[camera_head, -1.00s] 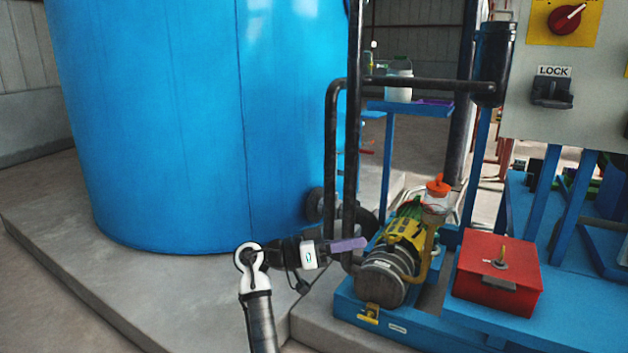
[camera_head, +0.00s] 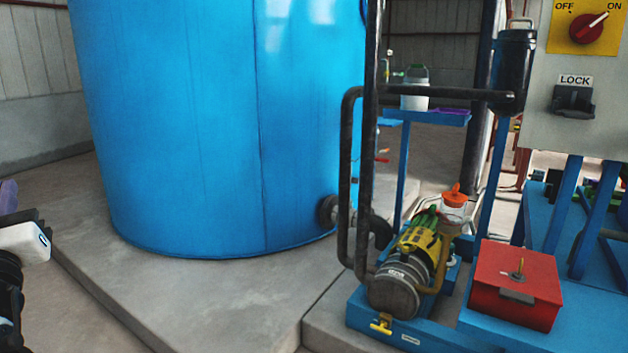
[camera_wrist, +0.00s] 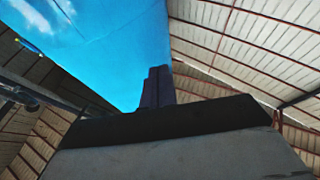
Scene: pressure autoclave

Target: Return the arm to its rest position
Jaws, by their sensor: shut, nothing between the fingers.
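My gripper (camera_head: 8,197) is at the left edge of the head view, partly cut off by the frame, with its purple fingers pointing up. In the wrist view the gripper's fingers (camera_wrist: 158,85) are together with nothing between them. They point up toward the big blue tank (camera_wrist: 100,45) and the roof. My gripper is left of the tank (camera_head: 210,120) in the head view and apart from everything around it. Most of my arm is outside the head view.
A yellow-green pump (camera_head: 415,255) with black pipes stands right of the tank. A red box (camera_head: 515,285) sits on the blue frame. A control panel (camera_head: 540,110) with a red knob (camera_head: 588,27) is at the upper right. The concrete floor at front left is clear.

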